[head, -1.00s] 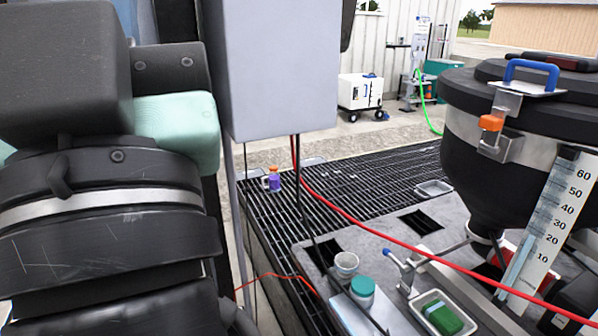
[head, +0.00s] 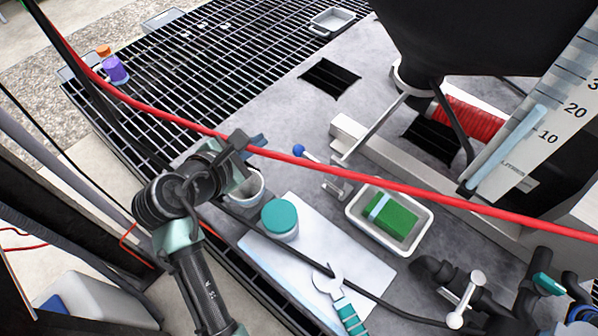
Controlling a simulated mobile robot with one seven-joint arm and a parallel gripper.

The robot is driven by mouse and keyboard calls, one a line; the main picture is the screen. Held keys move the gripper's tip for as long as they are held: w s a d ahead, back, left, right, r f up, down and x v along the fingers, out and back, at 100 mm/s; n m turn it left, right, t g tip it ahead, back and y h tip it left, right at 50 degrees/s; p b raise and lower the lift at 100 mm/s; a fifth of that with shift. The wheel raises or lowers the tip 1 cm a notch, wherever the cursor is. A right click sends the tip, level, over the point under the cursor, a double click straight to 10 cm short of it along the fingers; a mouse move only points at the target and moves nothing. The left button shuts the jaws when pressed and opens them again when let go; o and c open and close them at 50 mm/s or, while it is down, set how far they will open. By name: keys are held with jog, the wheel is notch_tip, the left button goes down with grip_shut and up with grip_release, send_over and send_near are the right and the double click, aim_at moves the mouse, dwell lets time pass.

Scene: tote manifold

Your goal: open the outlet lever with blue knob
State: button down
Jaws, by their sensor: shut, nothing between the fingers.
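The outlet lever's blue knob (head: 299,150) shows in the head view, just right of my gripper. Its short metal lever (head: 318,162) slopes down to the right toward a metal valve fitting (head: 336,188) on the grey deck. My gripper (head: 254,142) is shut and empty, left of the knob, with a visible gap between them in the picture. The red hose crosses close to the fingertips and below the knob, and hides part of the valve. I cannot tell the depth between fingers and knob.
The red hose (head: 400,187) runs across the whole view. Near the lever are a white cup (head: 247,190), a teal-lidded jar (head: 280,217), a tray with a green block (head: 362,236), and a teal-handled tool (head: 350,315). The black hopper (head: 470,35) stands behind at the right.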

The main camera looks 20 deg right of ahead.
aim_at(315, 162)
jog(key=s+d+f+n+g+h+b, duration=0.2)
jog(key=s+f+n+g, duration=0.15)
jog(key=f, duration=0.45)
jog(key=b+x, duration=0.2)
jog(key=x, duration=0.7)
jog(key=shift+w+n+t, duration=0.45)
jog(key=shift+w, duration=0.05)
